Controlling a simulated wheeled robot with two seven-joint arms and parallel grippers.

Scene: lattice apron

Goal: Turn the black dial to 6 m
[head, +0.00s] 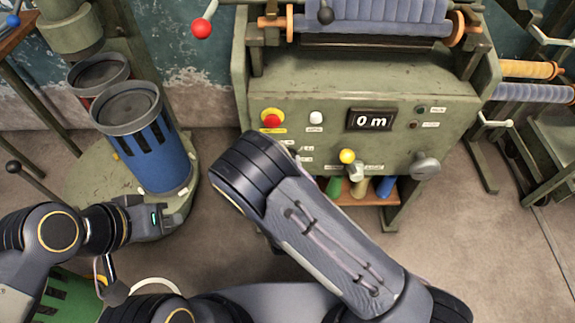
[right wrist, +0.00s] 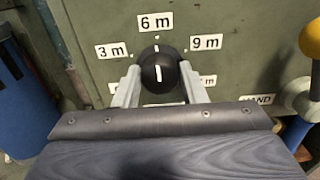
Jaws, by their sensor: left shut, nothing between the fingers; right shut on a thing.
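The black dial (right wrist: 160,72) is on the green panel in the right wrist view, below the 6 m label (right wrist: 155,22). The white line on its face stands nearly upright, its upper end toward 6 m. The 3 m label (right wrist: 113,50) is left of it and the 9 m label (right wrist: 206,42) right. My right gripper (right wrist: 161,84) is shut on the dial, one finger on each side. In the head view my right arm hides the dial and gripper. My left gripper (head: 168,217) is shut and empty, low at the left, away from the panel.
The machine's display (head: 370,120) reads 0 m. A blue bin (head: 155,150) stands behind my left gripper. A grey crank knob (head: 426,165) sticks out at right.

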